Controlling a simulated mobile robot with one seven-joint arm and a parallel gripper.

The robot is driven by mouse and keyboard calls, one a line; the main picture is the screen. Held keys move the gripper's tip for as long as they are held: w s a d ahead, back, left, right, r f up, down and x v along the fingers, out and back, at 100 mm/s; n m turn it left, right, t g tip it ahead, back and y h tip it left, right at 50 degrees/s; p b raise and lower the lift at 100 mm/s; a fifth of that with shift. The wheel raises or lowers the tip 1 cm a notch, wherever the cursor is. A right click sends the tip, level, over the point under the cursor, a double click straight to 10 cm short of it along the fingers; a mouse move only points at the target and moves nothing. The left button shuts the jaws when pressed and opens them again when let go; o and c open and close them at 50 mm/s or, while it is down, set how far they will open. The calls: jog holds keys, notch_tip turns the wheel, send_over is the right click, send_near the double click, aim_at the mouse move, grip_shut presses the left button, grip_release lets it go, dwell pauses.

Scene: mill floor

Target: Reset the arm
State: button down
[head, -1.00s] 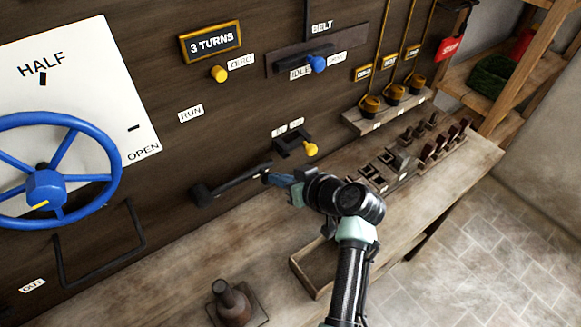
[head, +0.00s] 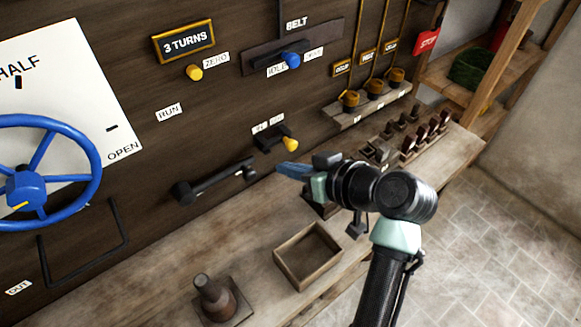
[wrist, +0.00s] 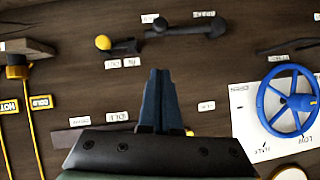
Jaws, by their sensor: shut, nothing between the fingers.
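My gripper (head: 281,169) shows in the head view in front of the panel, just right of the end of a black crank handle (head: 218,182). A gap shows between its blue fingers and the handle. In the wrist view the fingers of my gripper (wrist: 158,72) are together with nothing between them. They point at bare panel. The crank handle (wrist: 185,28) shows above them in that view, apart from them. My arm hides part of the bench behind it.
A blue handwheel (head: 28,188) is at the left of the panel. A yellow-knobbed lever (head: 290,144) is close above my gripper. An open wooden tray (head: 279,258) and a dark weight-like piece (head: 214,296) are on the bench. Free floor (head: 510,240) is at right.

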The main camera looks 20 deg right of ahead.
jog(key=shift+r, duration=0.1)
dwell(0.3)
jog(key=w+a+r+t+h, duration=0.1)
jog(key=a+r+t, duration=0.15)
jog(key=r, duration=0.65)
jog(key=w+a+r+m+t+h, duration=0.1)
jog(key=a+r+t+h, duration=0.15)
jog(key=r, duration=0.65)
jog(key=w+a+r+t+h, duration=0.15)
jog(key=r+t, duration=0.25)
jog(key=r, duration=0.6)
jog(key=s+a+r+t, duration=0.3)
jog(key=s+r, duration=0.4)
jog(key=r, duration=0.2)
jog(key=s+a+r+m+t, duration=0.1)
jog(key=s+a+r+t, duration=0.3)
jog(key=s+r, duration=0.3)
notch_tip(320, 180, up, 3)
jog(key=shift+s+f+t, duration=0.15)
jog(key=shift+f+t, duration=0.05)
jog(key=shift+t, duration=0.1)
jog(key=shift+f, duration=0.1)
